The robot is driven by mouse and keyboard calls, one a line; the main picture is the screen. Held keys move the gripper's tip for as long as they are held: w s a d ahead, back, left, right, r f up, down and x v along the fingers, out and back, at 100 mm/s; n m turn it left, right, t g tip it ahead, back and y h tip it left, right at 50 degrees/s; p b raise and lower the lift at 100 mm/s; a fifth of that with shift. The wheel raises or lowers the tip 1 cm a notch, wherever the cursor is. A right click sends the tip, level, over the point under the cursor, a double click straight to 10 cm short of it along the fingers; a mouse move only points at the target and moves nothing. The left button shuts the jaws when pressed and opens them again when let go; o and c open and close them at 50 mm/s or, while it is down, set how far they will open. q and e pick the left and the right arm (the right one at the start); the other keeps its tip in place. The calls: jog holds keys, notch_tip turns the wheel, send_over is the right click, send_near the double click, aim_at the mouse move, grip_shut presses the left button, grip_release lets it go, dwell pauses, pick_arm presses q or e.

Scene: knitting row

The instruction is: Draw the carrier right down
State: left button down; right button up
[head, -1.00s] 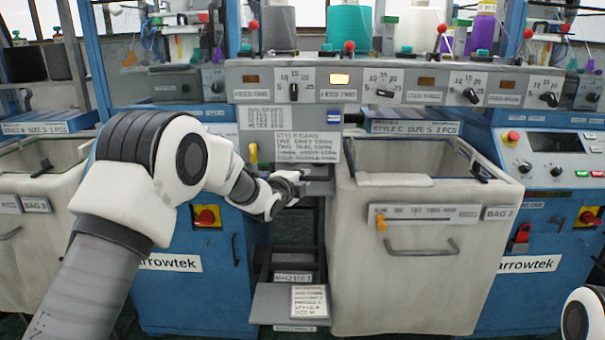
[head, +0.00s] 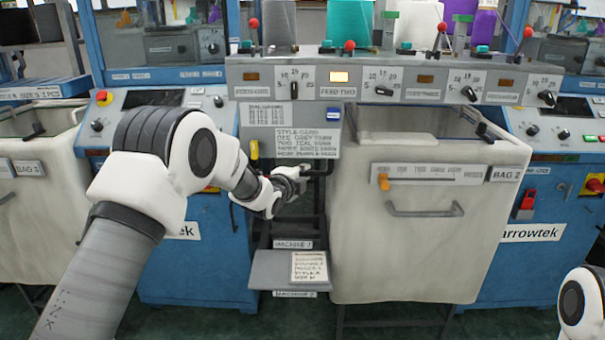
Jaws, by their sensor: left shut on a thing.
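The carrier (head: 440,90) is a long grey bar with dials, small windows and red knobs, carrying yarn cones. It spans the upper middle of the head view, level, in front of the blue machines. A style card (head: 307,143) hangs below its left part. My left gripper (head: 297,181) is just below the card. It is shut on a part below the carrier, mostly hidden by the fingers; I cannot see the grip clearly. My right gripper is out of view; only a white part of my right arm shows at the lower right corner.
A cream bag (head: 415,255) marked BAG 2 stands right of my gripper, its rim close under the carrier. A grey step (head: 270,270) with a paper lies below my gripper. A yellow handle (head: 254,150) is left of the card. Another bag (head: 35,230) stands at the left.

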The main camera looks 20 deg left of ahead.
pick_arm(q)
jog(key=shift+s+f, duration=0.15)
jog(key=shift+f, duration=0.45)
jog(key=c, duration=1.1)
grip_release()
jog(key=shift+c, duration=0.2)
jog(key=shift+r, duration=0.1)
jog(key=shift+r, duration=0.2)
jog(key=v, duration=1.1)
jog(key=shift+s, duration=0.4)
